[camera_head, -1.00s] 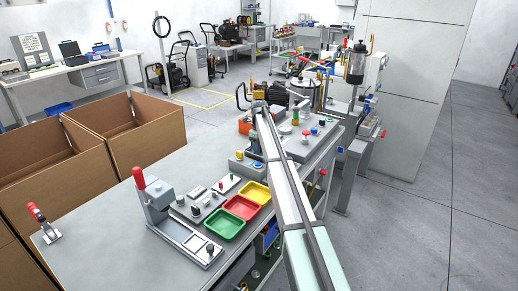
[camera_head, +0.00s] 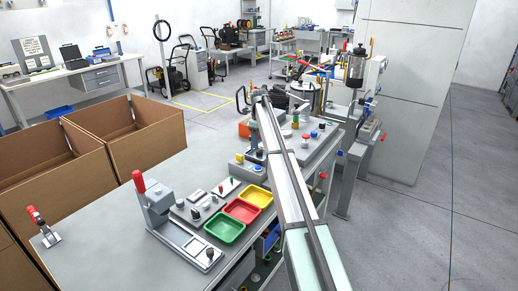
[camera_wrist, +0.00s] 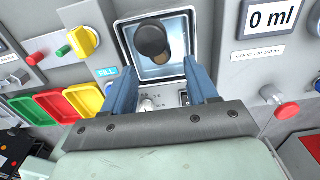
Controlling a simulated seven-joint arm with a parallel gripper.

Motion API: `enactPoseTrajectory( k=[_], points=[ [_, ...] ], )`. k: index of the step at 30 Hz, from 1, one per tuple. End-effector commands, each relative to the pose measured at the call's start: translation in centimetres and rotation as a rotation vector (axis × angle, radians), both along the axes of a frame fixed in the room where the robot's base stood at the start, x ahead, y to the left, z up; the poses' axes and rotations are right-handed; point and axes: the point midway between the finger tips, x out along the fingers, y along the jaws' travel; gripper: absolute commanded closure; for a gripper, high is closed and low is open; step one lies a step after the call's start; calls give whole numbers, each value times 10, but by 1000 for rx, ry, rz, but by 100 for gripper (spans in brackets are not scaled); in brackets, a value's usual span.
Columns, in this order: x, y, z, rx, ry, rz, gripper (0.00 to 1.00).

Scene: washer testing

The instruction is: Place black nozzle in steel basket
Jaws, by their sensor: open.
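A black round-ended part, which looks like the black nozzle (camera_wrist: 152,36), shows in the wrist view over a square steel-walled opening (camera_wrist: 180,69). I cannot tell whether this opening is the steel basket. My gripper (camera_wrist: 163,80) is open, with one blue finger on each side of the opening's near edge. The nozzle lies beyond the fingertips, and nothing shows between the fingers. In the head view my arm reaches to the far part of the bench and hides much of that area. I cannot make out the nozzle there.
Green (camera_head: 225,229), red (camera_head: 242,210) and yellow (camera_head: 258,195) trays sit left of my arm. A red-handled clamp fixture (camera_head: 152,200) stands nearer.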

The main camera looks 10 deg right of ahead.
Motion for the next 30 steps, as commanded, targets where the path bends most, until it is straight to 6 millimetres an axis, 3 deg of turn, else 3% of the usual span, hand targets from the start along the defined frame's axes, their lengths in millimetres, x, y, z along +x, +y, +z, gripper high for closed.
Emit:
enactPoseTrajectory(
  k=[6,12,30],
  points=[
    [1,0,36,0,-1,0,42],
    [0,0,53,0,0,0,42],
    [0,0,56,0,0,0,42]
  ],
)
